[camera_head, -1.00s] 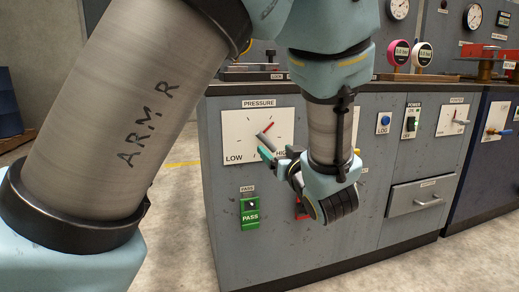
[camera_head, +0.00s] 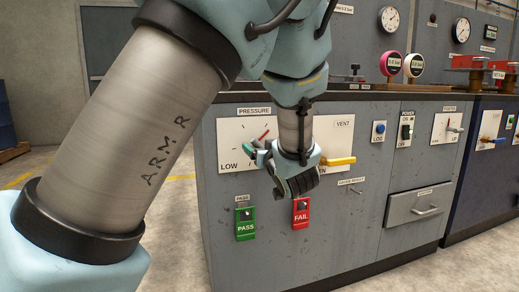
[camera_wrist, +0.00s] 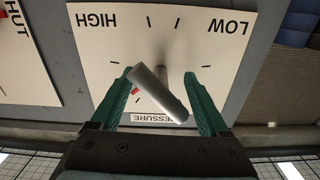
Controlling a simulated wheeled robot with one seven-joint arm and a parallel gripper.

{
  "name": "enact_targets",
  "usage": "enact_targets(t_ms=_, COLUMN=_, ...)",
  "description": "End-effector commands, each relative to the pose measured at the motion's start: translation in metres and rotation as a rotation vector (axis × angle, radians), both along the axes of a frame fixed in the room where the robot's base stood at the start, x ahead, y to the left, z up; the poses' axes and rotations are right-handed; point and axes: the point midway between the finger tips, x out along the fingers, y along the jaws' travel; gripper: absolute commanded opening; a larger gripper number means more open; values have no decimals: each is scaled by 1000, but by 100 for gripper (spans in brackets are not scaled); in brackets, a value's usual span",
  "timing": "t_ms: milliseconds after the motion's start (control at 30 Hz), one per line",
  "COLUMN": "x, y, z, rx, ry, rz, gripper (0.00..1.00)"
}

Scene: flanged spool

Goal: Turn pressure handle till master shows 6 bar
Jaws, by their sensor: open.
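The pressure panel (camera_head: 233,152) is a white plate marked LOW and HIGH on the grey cabinet, with a red mark on its dial; it also fills the wrist view (camera_wrist: 185,95), upside down. The grey pressure handle (camera_wrist: 160,92) sticks out toward the wrist camera. My gripper (camera_wrist: 165,88) is open with its green fingers on either side of the handle; in the head view my gripper (camera_head: 256,155) is at the panel. Two round gauges, pink-rimmed (camera_head: 391,64) and white-rimmed (camera_head: 414,65), stand on the cabinet top; their readings are too small to be sure of.
Below the panel are a green PASS switch (camera_head: 245,225) and a red FAIL switch (camera_head: 301,213). A yellow VENT handle (camera_head: 338,161) sticks out just right of my wrist. A drawer (camera_head: 417,203) and a power switch (camera_head: 406,131) are further right.

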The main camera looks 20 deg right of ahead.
Motion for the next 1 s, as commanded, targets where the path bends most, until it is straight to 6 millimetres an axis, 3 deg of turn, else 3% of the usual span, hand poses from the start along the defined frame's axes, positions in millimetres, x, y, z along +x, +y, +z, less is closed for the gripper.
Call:
enact_targets(t_ms=67, x=0, y=0, z=0, rx=0, ry=0, rz=0, gripper=71)
enact_targets(t_ms=700, x=0, y=0, z=0, rx=0, ry=0, rz=0, gripper=0)
enact_targets(t_ms=1000, x=-1, y=-1, z=0, rx=0, ry=0, rz=-2, gripper=0)
